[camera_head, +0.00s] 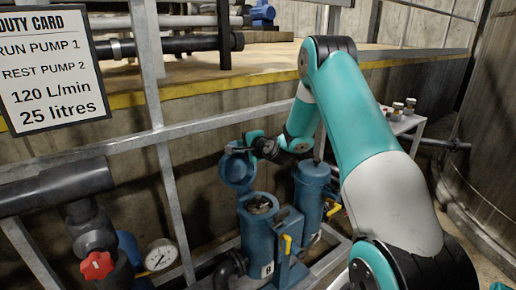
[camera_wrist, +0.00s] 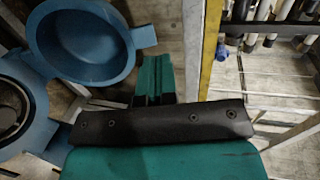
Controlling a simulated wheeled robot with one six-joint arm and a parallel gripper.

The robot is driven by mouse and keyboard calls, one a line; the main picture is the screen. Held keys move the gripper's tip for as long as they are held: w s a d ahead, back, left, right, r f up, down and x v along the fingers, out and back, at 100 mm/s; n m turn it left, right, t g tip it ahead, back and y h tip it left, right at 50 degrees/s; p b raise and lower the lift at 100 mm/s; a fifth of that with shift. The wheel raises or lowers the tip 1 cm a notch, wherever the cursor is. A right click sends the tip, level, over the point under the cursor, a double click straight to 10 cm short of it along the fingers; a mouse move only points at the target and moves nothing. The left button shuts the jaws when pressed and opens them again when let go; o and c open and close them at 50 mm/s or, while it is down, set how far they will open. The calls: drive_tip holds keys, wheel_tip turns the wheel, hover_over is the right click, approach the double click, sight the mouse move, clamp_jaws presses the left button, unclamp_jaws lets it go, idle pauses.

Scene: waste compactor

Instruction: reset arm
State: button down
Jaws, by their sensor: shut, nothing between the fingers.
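My arm is bent, rising from the lower right of the head view to a high elbow and coming down to the wrist. My gripper (camera_head: 250,146) is beside the raised round blue lid (camera_head: 238,172) of a blue canister (camera_head: 257,228); I cannot tell whether they touch. In the wrist view my gripper (camera_wrist: 152,66) shows its teal fingers together, with nothing held. The hollow lid (camera_wrist: 88,45) is left of the fingers, and the open canister (camera_wrist: 28,122) is at the left edge.
A second blue canister (camera_head: 311,190) stands to the right. A grey railing (camera_head: 150,137) crosses in front. A red-handled valve (camera_head: 97,265) and a gauge (camera_head: 160,254) are at lower left. A duty card (camera_head: 52,68) hangs upper left. A small table (camera_head: 408,125) stands behind my arm.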

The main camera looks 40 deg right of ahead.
drive_tip(key=b+v, duration=0.1)
drive_tip(key=v, duration=0.4)
drive_tip(key=s+a+r+n+g+y, duration=0.2)
drive_tip(key=s+a+n, duration=0.15)
drive_tip(key=a, duration=0.45)
drive_tip(key=s+a+r+n+g+y, duration=0.25)
drive_tip(key=a+n, duration=0.25)
drive_tip(key=a, duration=0.3)
drive_tip(key=s+a+r+n+g+y, duration=0.1)
drive_tip(key=s+a+r+n+y, duration=0.2)
drive_tip(key=a, duration=0.4)
drive_tip(key=s+a+n+g, duration=0.5)
drive_tip(key=s+a+n, duration=0.2)
drive_tip(key=s+a, duration=0.2)
drive_tip(key=s+a+r+n+g+h, duration=0.1)
drive_tip(key=s+n+g, duration=0.3)
drive_tip(key=s, duration=1.3)
drive_tip(key=n+h, duration=0.1)
drive_tip(key=n, duration=0.2)
drive_tip(key=shift+s+a+g, duration=0.25)
drive_tip(key=shift+a+g, duration=0.05)
drive_tip(key=shift+g, duration=0.05)
drive_tip(key=shift+r, duration=0.15)
